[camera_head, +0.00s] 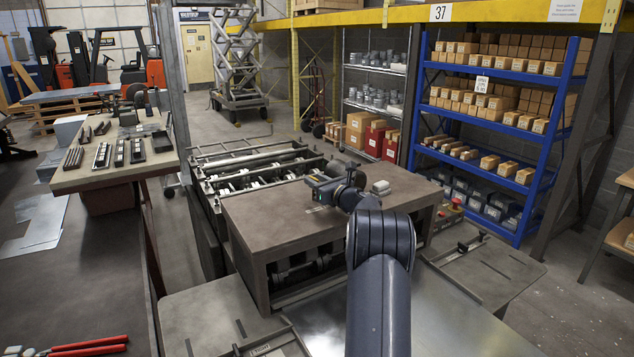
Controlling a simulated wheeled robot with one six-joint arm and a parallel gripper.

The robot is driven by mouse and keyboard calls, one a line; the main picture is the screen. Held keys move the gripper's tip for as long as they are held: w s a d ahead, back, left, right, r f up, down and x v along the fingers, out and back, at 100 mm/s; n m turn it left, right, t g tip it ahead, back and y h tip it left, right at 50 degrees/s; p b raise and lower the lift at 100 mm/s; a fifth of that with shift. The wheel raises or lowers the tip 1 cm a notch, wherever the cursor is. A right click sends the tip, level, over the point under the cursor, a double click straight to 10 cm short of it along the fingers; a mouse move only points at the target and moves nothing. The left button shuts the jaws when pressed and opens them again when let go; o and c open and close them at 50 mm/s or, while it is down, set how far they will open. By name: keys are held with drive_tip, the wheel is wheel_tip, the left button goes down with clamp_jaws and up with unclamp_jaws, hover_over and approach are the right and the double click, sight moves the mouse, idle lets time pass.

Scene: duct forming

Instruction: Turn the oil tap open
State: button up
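My dark arm reaches up from the bottom middle over the forming machine's brown top cover (270,212). My gripper (312,184) is at its far end, above the cover and pointing left. The gripper is small and seen from behind, so I cannot tell whether it is open or shut. I cannot make out an oil tap for certain. A small pale grey rounded part (380,187) sits on the cover just right of the gripper, apart from it; what it is I cannot tell.
The machine's rollers and bars (250,165) lie behind the cover. A control box with a red button (453,205) is at its right. A bench with tool pieces (110,165) stands left. Red-handled snips (90,346) lie at lower left. A blue shelf (495,120) stands back right.

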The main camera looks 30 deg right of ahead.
drive_tip(key=s+b, duration=0.1)
drive_tip(key=s, duration=0.2)
drive_tip(key=s+b, duration=0.1)
drive_tip(key=s, duration=0.3)
drive_tip(key=s+b, duration=0.2)
drive_tip(key=s, duration=0.1)
drive_tip(key=shift+s+d, duration=0.4)
drive_tip(key=shift+w+a+r+n+g+y, duration=0.2)
drive_tip(key=shift+w+a+r+g+y, duration=0.1)
drive_tip(key=shift+r+g, duration=0.3)
drive_tip(key=shift+w+a+r+n+g+y, duration=0.2)
drive_tip(key=shift+w+a+r+g, duration=0.05)
drive_tip(key=shift+r+g, duration=0.3)
drive_tip(key=w+p, duration=0.1)
drive_tip(key=w, duration=0.2)
drive_tip(key=w+f+g+p, duration=0.1)
drive_tip(key=w, duration=0.2)
drive_tip(key=w+g+h+p, duration=0.1)
drive_tip(key=w, duration=0.2)
drive_tip(key=shift+w+d+f+m, duration=0.15)
drive_tip(key=shift+w+f+m, duration=0.1)
drive_tip(key=shift+w+m, duration=0.15)
drive_tip(key=shift+c, duration=0.3)
